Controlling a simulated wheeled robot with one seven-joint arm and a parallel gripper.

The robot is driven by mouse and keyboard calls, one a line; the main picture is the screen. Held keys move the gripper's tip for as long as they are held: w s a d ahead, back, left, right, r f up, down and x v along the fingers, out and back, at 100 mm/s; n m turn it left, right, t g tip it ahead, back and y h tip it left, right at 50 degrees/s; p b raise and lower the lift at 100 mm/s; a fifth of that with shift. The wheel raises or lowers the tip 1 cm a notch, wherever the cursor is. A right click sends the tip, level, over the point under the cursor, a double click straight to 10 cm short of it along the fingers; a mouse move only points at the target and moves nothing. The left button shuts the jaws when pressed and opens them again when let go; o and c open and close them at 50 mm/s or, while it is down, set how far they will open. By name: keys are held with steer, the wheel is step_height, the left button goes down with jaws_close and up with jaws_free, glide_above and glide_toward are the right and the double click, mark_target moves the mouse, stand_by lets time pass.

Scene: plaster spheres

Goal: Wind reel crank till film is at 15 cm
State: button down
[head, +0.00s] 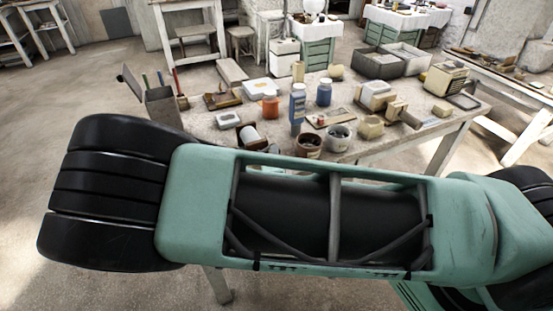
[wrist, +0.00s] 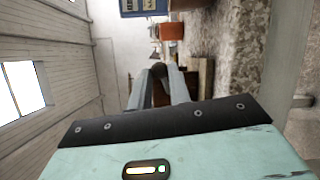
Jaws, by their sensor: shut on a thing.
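In the wrist view my gripper (wrist: 158,72) is closed around a small dark rounded piece (wrist: 158,70), which looks like a crank knob. Just beyond the fingers is a brown wooden part (wrist: 205,78), mostly hidden by them. In the head view a small device with a white roll and a dark brown frame (head: 249,136), perhaps the reel, stands at the near edge of the table (head: 213,133). My arm covers the area in front of it and hides my gripper there. I cannot make out the film's length or a scale.
An orange jar (head: 270,106) and blue bottles (head: 297,103) stand close behind. Dark pots (head: 308,145), boxes and an open grey crate (head: 376,64) crowd the table. A holder with upright tools (head: 162,105) is at its left end. Floor is free to the left.

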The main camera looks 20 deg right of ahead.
steer(key=n, duration=0.1)
steer(key=n+t, duration=0.1)
steer(key=n, duration=0.1)
steer(key=shift+a+r+n+t+b, duration=0.3)
steer(key=shift+b, duration=0.1)
steer(key=n, duration=0.1)
steer(key=n+t, duration=0.1)
steer(key=n+b, duration=0.1)
steer(key=n, duration=0.1)
steer(key=shift+a+r+t+y, duration=0.2)
steer(key=shift+a+t+y, duration=0.1)
steer(key=shift+a, duration=0.05)
steer(key=n, duration=0.2)
steer(key=a+n+t+y+b, duration=0.1)
steer(key=n, duration=0.1)
steer(key=shift+r+n+y, duration=0.15)
steer(key=shift+n+y, duration=0.15)
steer(key=shift+n, duration=0.1)
steer(key=shift+a+n+t+y+b, duration=0.25)
steer(key=shift+n+y+b, duration=0.2)
steer(key=shift+n, duration=0.8)
steer(key=shift+a+n+t+y+b, duration=0.15)
steer(key=shift+n+t+y+b, duration=0.3)
steer(key=shift+n, duration=0.8)
steer(key=shift+r+y, duration=0.1)
steer(key=shift+y, duration=0.2)
steer(key=c, duration=1.3)
jaws_free()
